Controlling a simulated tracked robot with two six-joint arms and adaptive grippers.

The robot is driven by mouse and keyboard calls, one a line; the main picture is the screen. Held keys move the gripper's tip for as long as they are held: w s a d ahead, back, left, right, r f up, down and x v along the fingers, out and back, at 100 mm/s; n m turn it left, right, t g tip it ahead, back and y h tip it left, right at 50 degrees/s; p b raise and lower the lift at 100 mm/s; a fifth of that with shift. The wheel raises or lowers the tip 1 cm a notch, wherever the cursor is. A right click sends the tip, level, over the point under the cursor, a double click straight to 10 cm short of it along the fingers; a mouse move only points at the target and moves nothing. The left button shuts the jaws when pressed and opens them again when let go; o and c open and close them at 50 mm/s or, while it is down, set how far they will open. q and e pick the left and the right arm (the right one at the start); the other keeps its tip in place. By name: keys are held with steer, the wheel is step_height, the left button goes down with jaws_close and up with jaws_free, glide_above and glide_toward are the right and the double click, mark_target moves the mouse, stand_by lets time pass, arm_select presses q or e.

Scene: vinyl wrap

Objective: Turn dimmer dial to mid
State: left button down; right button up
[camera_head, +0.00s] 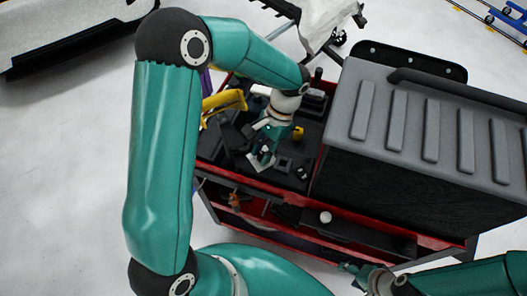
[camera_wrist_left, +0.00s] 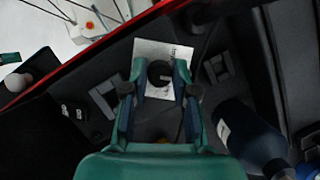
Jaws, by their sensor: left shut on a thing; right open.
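The dimmer dial (camera_wrist_left: 159,72) is a round black knob on a white plate (camera_wrist_left: 150,49) with small print, in the left wrist view. In the head view the white plate (camera_head: 262,163) lies on the cart's dark top, and the knob is mostly hidden by my gripper. My left gripper (camera_wrist_left: 158,80) points down at the plate, with its two teal fingers on either side of the knob, shut on it. It also shows in the head view (camera_head: 266,150). My right gripper (camera_head: 362,275) is open and empty at the bottom, away from the dial, partly hidden by its own arm.
The red cart (camera_head: 285,192) has a dark top with sockets and small parts around the plate. A large grey case (camera_head: 410,120) stands right of it. A yellow tool (camera_head: 224,102) lies at left. A dark blue bottle (camera_wrist_left: 245,130) is close right of my left gripper.

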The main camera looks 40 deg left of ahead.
arm_select(q)
steer(key=c, duration=0.9)
jaws_free()
steer(key=shift+c, duration=0.2)
steer(key=shift+r, duration=0.1)
steer(key=v, duration=1.1)
steer(key=shift+w+r, duration=0.25)
steer(key=shift+r, duration=0.1)
steer(key=shift+d+f, duration=0.1)
steer(key=x, duration=1.2)
steer(key=shift+w+r, duration=0.1)
steer(key=shift+r, duration=0.1)
